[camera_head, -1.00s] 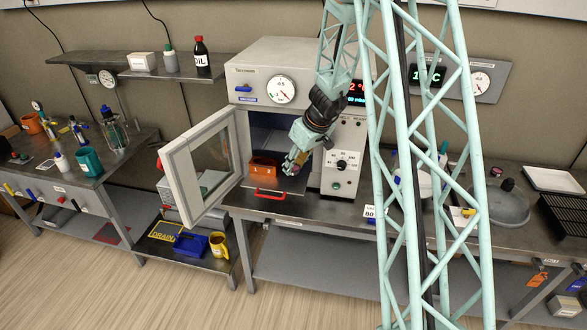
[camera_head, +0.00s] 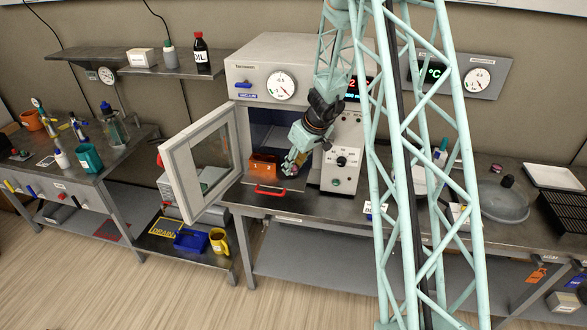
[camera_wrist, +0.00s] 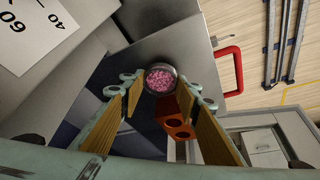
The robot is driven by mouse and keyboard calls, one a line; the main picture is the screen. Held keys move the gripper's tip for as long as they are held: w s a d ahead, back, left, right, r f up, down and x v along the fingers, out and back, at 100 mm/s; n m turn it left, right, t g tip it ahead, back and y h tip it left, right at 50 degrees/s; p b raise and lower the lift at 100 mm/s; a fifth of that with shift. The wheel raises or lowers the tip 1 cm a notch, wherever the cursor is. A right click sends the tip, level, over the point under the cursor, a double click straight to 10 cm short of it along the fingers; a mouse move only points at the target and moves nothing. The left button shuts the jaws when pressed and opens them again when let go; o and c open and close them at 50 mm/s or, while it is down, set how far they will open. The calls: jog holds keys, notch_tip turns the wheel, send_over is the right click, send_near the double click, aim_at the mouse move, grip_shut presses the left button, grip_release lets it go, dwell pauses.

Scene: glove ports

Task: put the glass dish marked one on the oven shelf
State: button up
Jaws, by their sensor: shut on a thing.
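My gripper (camera_wrist: 163,84) is shut on a small round glass dish (camera_wrist: 160,78) filled with pink grains. Its mark cannot be read. In the head view my gripper (camera_head: 290,168) is at the open front of the vacuum oven (camera_head: 262,50), and the dish is too small to make out there. The oven door (camera_head: 200,165) is swung open to the left. The grey oven shelf (camera_wrist: 165,28) lies below the dish, with a red handle (camera_head: 270,190) at its front. I cannot tell whether the dish touches the shelf.
An orange block with round holes (camera_head: 263,165) stands in the oven opening, close beside my gripper; it also shows in the wrist view (camera_wrist: 178,125). The oven's control panel (camera_head: 343,158) is just right of my gripper. A grey dome (camera_head: 503,203) stands on the bench further right.

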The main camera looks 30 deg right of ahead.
jog(key=shift+f, duration=0.45)
jog(key=shift+f+b, duration=0.2)
jog(key=shift+b, duration=0.1)
jog(key=o, duration=0.8)
jog(key=shift+o, duration=0.2)
jog(key=shift+r+p, duration=0.2)
jog(key=shift+p, duration=0.1)
jog(key=shift+s+r, duration=0.2)
jog(key=shift+r, duration=0.35)
jog(key=p+v, duration=0.1)
jog(key=v, duration=0.9)
jog(key=shift+s+r, duration=0.25)
jog(key=shift+r, duration=0.05)
jog(key=shift+d, duration=0.1)
jog(key=shift+r, duration=0.1)
